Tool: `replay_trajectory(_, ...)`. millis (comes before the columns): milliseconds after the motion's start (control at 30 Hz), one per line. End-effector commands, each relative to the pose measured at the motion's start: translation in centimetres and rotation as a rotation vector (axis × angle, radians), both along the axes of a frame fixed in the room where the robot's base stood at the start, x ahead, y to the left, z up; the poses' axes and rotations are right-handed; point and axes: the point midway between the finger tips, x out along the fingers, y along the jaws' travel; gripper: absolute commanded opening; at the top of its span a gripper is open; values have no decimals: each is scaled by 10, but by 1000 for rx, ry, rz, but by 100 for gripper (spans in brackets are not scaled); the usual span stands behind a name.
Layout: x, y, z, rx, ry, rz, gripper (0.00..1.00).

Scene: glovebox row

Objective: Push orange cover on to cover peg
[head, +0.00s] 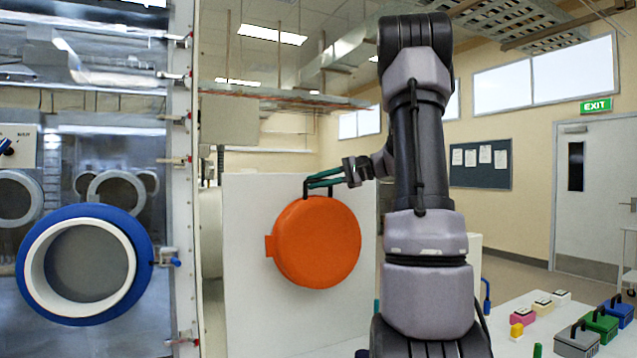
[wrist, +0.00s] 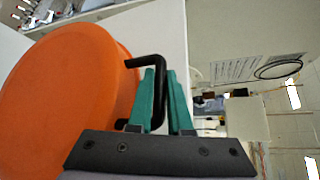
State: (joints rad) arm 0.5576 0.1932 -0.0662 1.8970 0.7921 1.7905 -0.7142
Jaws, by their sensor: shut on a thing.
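The round orange cover (head: 316,243) hangs upright in front of a white panel (head: 240,300) in the head view. It has a small tab on its left edge and a black handle on top. My gripper (head: 322,180), with green fingers, is at the handle from above right. In the wrist view the orange cover (wrist: 65,95) fills the left side. The black handle (wrist: 148,60) passes between the fingers of my gripper (wrist: 166,75), which is shut on it. I cannot make out the cover peg. I cannot tell whether the cover touches the panel.
A glovebox port with a blue ring (head: 140,245) is at the left. A table (head: 510,300) at the lower right holds several coloured blocks and handled boxes, including a green box (head: 602,322). A door (head: 590,200) stands behind it.

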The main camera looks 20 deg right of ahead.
Motion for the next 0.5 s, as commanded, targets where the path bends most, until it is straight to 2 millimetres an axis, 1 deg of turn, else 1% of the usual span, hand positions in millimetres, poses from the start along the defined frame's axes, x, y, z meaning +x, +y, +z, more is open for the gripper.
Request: replay_trajectory(500, 7, 1, 0, 1, -2, 0, 0)
